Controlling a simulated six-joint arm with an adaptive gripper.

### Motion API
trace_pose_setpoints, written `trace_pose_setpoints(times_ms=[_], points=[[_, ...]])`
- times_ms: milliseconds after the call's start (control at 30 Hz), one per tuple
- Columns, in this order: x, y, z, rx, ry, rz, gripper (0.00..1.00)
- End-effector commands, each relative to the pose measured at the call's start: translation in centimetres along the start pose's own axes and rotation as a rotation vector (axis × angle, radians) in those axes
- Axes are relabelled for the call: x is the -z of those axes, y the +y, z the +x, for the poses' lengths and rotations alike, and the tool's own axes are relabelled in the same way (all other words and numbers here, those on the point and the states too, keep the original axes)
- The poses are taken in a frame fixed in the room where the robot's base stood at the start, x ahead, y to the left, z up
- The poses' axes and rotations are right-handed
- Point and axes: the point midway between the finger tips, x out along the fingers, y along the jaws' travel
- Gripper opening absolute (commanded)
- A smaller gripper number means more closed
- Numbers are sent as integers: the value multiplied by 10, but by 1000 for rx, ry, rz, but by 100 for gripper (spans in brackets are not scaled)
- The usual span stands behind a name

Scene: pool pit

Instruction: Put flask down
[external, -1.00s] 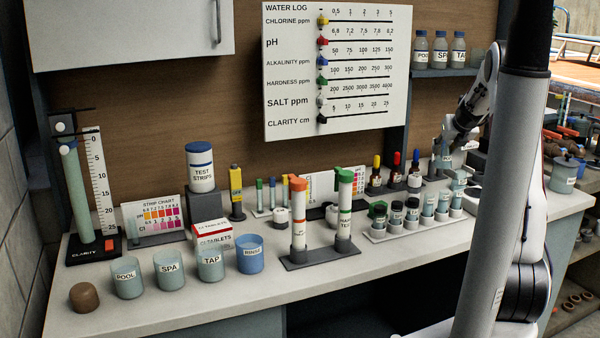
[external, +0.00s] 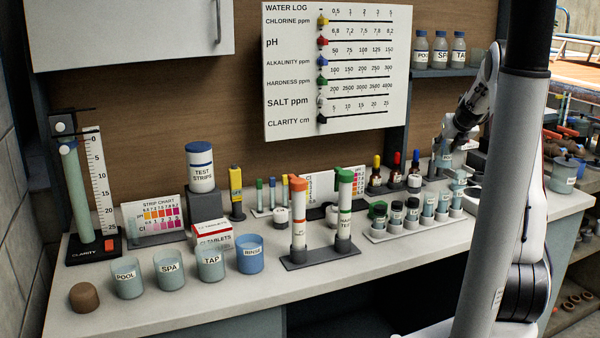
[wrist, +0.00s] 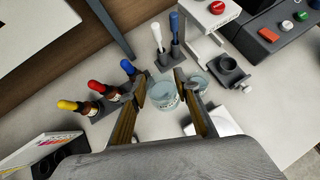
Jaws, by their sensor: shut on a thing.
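My gripper (wrist: 161,80) is shut on a small clear flask (wrist: 163,97) with a pale label, seen between the two fingers in the wrist view. The flask looks upright, but its base is hard to see, so I cannot tell whether it touches the counter. In the external view my gripper (external: 442,152) is at the back right of the counter, small and partly behind my own arm. A second clear vessel (wrist: 196,84) stands just right of the right finger.
Dropper bottles with yellow, red and blue tops (wrist: 96,87) stand left of my gripper. A small stand with white and blue sticks (wrist: 168,48) is beyond it. A grey holder (wrist: 230,70) is at right. A rack of labelled vials (external: 415,225) stands nearer the front.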

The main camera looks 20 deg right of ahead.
Motion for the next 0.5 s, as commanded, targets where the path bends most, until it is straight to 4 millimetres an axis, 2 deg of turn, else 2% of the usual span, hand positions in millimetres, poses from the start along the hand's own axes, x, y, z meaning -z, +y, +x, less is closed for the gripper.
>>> trace_pose_setpoints(times_ms=[167, 267, 367, 500], points=[[-5, 10, -1, -17, -2, -16, 9], [-10, 25, -2, -41, -2, -38, 9], [-18, 45, -4, -76, -3, -70, 9], [-28, 84, -9, -138, -3, -128, 9]])
